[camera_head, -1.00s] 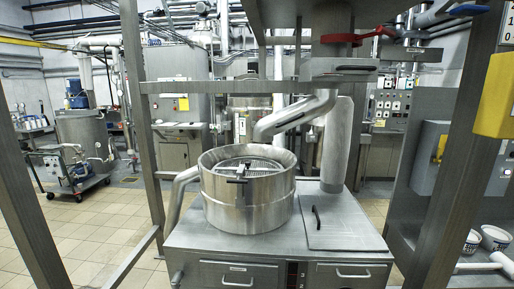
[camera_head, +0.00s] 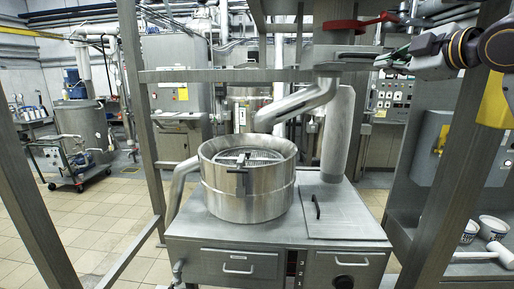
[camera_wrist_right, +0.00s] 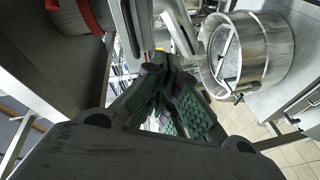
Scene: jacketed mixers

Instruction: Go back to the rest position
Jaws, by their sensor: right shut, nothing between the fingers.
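My right gripper (camera_head: 390,60) is at the upper right of the head view, in front of the frame's upper bars and near the red valve handle (camera_head: 360,24). Its arm comes in from the right edge. In the right wrist view its fingers with green pads (camera_wrist_right: 165,95) are closed together and hold nothing. My left gripper does not show in either view.
A steel mixer bowl (camera_head: 247,190) with a grid stands on a steel cabinet (camera_head: 275,238). Frame posts (camera_head: 150,120) stand around it. A yellow box (camera_head: 497,100) is on the right post. White cups (camera_head: 493,227) stand on the right shelf.

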